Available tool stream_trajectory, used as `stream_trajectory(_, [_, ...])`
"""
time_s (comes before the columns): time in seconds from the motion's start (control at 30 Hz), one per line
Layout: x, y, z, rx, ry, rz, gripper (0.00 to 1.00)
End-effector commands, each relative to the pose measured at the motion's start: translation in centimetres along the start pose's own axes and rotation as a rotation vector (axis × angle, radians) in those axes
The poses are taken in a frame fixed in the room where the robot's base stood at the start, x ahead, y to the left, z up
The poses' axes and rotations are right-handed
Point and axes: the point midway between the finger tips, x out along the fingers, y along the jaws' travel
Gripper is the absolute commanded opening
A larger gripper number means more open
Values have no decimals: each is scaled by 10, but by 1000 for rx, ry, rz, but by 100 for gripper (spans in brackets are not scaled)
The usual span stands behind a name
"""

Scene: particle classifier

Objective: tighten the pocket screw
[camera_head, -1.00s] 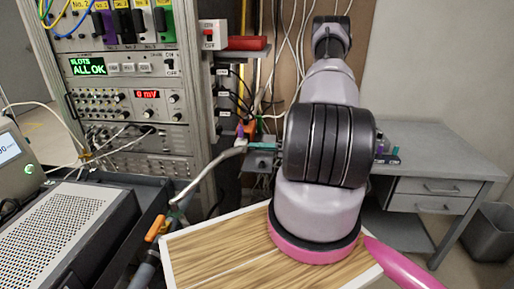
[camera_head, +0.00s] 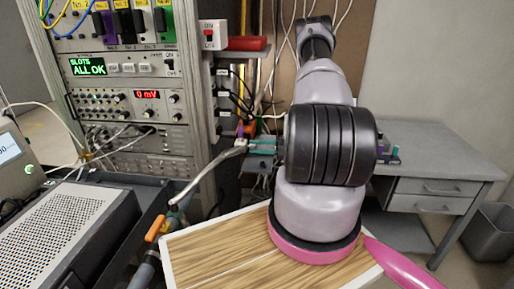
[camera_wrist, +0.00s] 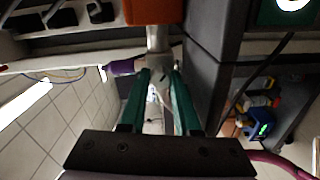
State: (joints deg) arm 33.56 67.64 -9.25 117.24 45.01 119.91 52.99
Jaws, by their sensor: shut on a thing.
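My gripper (camera_wrist: 157,76) has two teal fingers close together around a small pale grey fitting (camera_wrist: 157,58) in the wrist view. A purple piece (camera_wrist: 122,67) sticks out to the left of the fitting, and an orange block (camera_wrist: 152,12) is just beyond it. In the head view my gripper (camera_head: 250,144) shows as teal fingers left of my black wrist, at the small purple and orange parts beside the rack. I cannot clearly make out the pocket screw itself; the fingers hide part of what they hold.
An instrument rack (camera_head: 130,100) stands at the left, with a red-switch box (camera_head: 212,35) on its side. A pipe with an orange handle (camera_head: 156,228) and a perforated grey box (camera_head: 62,235) are in front. A grey desk (camera_head: 430,160) stands at the right.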

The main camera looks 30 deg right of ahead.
Motion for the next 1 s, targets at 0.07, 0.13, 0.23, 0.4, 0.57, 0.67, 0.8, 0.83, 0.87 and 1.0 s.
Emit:
stream_trajectory(0.07, [-1, -1, 1, 70, 0, -2, 0])
stream_trajectory(0.13, [-1, -1, 1, 136, 0, -2, 0])
stream_trajectory(0.23, [-1, -1, 1, 232, 2, -1, 0])
stream_trajectory(0.4, [-1, -1, 1, 385, 6, -1, 0])
stream_trajectory(0.57, [-1, -1, 1, 510, 7, 0, 0])
stream_trajectory(0.67, [-1, -1, 1, 575, 8, 1, 0])
stream_trajectory(0.8, [-1, -1, 1, 645, 11, 1, 0])
stream_trajectory(0.83, [-1, -1, 1, 657, 11, 1, 0])
stream_trajectory(0.87, [-1, 0, 1, 669, 11, 1, 0])
stream_trajectory(1.0, [-1, -1, 1, 706, 11, 1, 0])
